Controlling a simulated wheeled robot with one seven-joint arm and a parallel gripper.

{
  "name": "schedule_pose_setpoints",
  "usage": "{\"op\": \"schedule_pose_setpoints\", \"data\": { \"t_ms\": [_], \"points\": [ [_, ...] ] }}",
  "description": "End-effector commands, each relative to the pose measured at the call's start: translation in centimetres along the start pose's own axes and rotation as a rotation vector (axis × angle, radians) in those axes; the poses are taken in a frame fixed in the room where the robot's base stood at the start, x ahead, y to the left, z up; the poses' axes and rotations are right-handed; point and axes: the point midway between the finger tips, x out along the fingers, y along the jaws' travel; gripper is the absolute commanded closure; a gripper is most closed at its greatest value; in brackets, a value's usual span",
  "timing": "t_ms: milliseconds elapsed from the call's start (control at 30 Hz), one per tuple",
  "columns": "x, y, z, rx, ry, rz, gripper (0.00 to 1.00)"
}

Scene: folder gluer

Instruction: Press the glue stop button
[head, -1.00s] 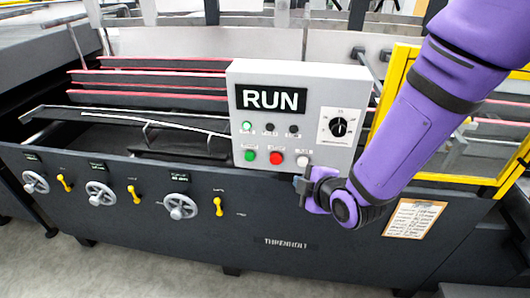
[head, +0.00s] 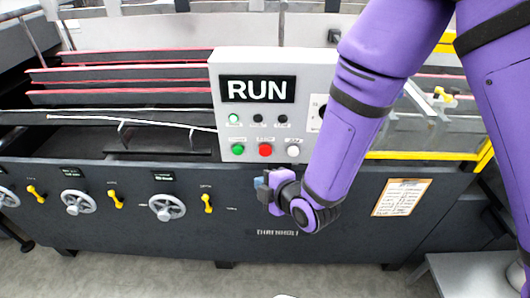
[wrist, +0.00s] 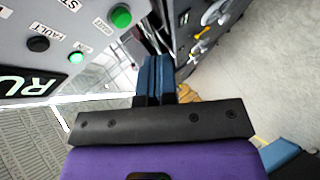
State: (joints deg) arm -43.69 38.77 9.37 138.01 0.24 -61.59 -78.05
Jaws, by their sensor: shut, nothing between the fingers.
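The red button is not visible there.
The green RUN lamp (head: 233,118) is lit. My arm covers part of the rotary knob (head: 322,112). Handwheels (head: 167,207) and yellow levers (head: 207,203) line the machine front to the left. A yellow guard frame (head: 425,156) stands at right.

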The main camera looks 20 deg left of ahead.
Motion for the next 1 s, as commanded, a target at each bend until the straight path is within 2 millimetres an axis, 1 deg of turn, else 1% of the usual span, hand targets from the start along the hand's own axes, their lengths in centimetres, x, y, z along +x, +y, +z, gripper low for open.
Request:
{"op": "schedule_pose_setpoints", "data": {
  "t_ms": [400, 600, 800, 1000],
  "points": [
    [3.6, 2.6, 2.7, 0.002, -0.003, 0.001, 1.0],
    [4.9, 3.6, 3.6, 0.001, -0.001, 0.001, 1.0],
    [5.5, 4.0, 4.0, 0.001, -0.001, 0.0, 1.0],
    [5.5, 4.0, 4.1, 0.001, -0.001, -0.001, 1.0]
  ]
}}
